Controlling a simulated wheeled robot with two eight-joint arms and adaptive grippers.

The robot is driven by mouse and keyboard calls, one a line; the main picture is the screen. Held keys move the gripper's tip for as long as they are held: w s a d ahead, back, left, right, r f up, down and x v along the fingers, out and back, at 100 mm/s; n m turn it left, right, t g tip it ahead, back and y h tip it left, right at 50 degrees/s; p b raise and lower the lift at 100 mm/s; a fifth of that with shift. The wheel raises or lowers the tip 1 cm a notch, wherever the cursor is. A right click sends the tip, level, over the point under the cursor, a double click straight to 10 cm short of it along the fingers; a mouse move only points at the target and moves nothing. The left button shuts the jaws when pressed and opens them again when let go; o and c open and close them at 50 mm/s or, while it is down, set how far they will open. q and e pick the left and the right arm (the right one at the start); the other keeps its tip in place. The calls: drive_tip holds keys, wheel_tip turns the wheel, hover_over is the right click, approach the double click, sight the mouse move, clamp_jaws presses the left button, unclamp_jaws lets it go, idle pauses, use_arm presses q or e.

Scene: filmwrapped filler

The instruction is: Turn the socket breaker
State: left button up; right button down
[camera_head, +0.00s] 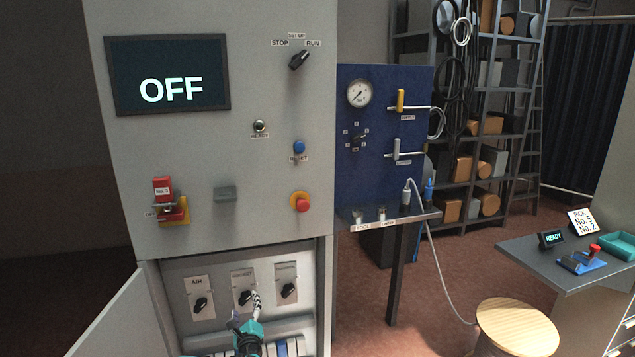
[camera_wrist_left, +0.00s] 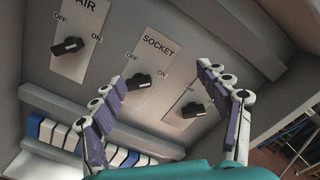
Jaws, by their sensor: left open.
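The socket breaker (camera_head: 243,298) is a black rotary knob on a white plate in the open lower compartment of the grey cabinet. In the left wrist view its knob (camera_wrist_left: 138,82) sits below the SOCKET label, with OFF and ON marked above it. It lies at about the same angle as the knobs beside it. My left gripper (camera_head: 255,312) is open in front of the plate. In the left wrist view the gripper (camera_wrist_left: 164,84) has its purple-padded fingers spread, with the socket knob between them in the picture and no clear contact. My right gripper is out of view.
The AIR breaker (camera_wrist_left: 67,47) is left of the socket breaker, and a third breaker (camera_wrist_left: 192,109) is right of it, near the right finger. The cabinet door (camera_head: 118,315) stands open at left. A screen (camera_head: 170,75) reads OFF. A blue gauge panel (camera_head: 372,120) stands right.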

use_arm(q)
drive_tip(key=s+a+r+n+g+y, duration=0.1)
drive_tip(key=s+a+r+n+g, duration=0.15)
drive_tip(key=s+r+n, duration=0.5)
drive_tip(key=s+a+r+n+g, duration=0.1)
drive_tip(key=s+r+n+g, duration=0.2)
drive_tip(key=s+r+n, duration=0.45)
drive_tip(key=s+d+f+n+g+h, duration=0.1)
drive_tip(key=s+d+n+h, duration=0.1)
drive_tip(key=s, duration=0.9)
drive_tip(key=s+d+f+n+g+h, duration=0.2)
drive_tip(key=s+d+n, duration=0.2)
drive_tip(key=s, duration=0.7)
drive_tip(key=s+d+f+n+g+h, duration=0.1)
drive_tip(key=s+d+n+g+h, duration=0.1)
drive_tip(key=s, duration=0.9)
drive_tip(key=shift+d+f+n, duration=0.15)
drive_tip(key=shift+d+n, duration=0.35)
drive_tip(key=shift+d, duration=0.4)
drive_tip(key=shift+s, duration=0.1)
